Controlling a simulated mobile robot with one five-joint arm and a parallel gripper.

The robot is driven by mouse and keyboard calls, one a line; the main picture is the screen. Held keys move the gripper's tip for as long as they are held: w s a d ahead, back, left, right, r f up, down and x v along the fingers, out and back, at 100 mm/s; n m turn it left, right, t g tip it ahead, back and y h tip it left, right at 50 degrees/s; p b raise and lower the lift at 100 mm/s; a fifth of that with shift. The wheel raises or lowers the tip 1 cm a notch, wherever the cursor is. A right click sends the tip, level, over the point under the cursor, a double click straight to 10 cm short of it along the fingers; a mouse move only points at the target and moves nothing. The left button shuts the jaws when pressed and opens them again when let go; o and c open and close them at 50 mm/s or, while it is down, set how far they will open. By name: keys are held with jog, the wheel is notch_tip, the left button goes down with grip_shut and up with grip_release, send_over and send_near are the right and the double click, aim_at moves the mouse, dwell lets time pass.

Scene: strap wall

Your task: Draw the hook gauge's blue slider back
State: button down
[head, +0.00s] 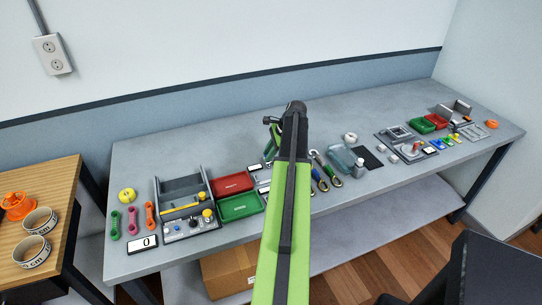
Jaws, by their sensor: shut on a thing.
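My arm (284,225) reaches up over the middle of the table. Its dark end joint bends down to the left, and a small green and dark part of my gripper (269,154) shows beside the arm, above the table. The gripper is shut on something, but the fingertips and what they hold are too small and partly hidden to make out. I cannot pick out the hook gauge or its blue slider; the arm covers part of the table there. Pale pieces (263,180) lie just below the gripper, partly behind the arm.
A red tray (231,183) and a green tray (240,206) lie left of the arm, beside a grey holder (181,188) and a knobbed panel (190,227). Blue and yellow clips (333,177) and a clear tray (341,158) lie right. The table's back strip is clear.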

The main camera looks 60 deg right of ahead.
jog(key=c, duration=1.3)
grip_release()
jog(key=shift+w+d, duration=0.1)
jog(key=shift+w, duration=0.05)
jog(key=shift+o, duration=0.2)
jog(key=p+v, duration=1.5)
jog(key=v, duration=0.2)
jog(key=shift+r+p, duration=0.15)
jog(key=shift+p, duration=0.25)
